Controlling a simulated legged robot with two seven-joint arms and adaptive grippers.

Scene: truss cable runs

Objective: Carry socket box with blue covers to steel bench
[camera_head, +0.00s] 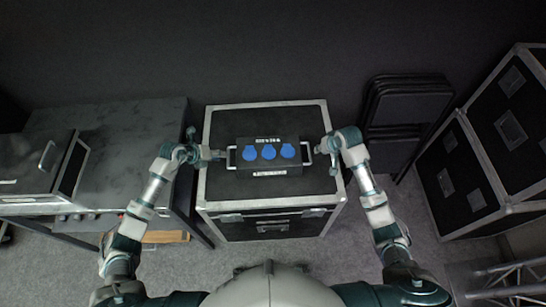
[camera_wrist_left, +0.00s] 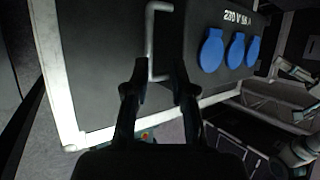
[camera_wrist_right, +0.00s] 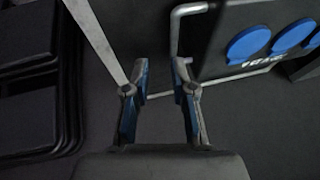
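The socket box (camera_head: 285,166) is dark, with three blue round covers and a metal handle at each end. It lies on top of a black flight case in the middle of the head view. My left gripper (camera_head: 208,154) is at the left handle; in the left wrist view its open fingers (camera_wrist_left: 160,82) stand on either side of the handle's (camera_wrist_left: 150,40) near end. My right gripper (camera_head: 322,149) is at the right handle; in the right wrist view its fingers (camera_wrist_right: 160,85) are apart, with the handle (camera_wrist_right: 174,40) by the right-hand finger. The steel bench (camera_head: 135,115) stands at left.
The black flight case (camera_head: 225,115) has metal edges. Another dark case (camera_head: 40,165) occupies the bench's left part; the bench top's right part is clear. Folded chairs (camera_head: 400,115) lean behind at right, large cases (camera_head: 470,180) stand at far right, and truss (camera_head: 510,285) lies lower right.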

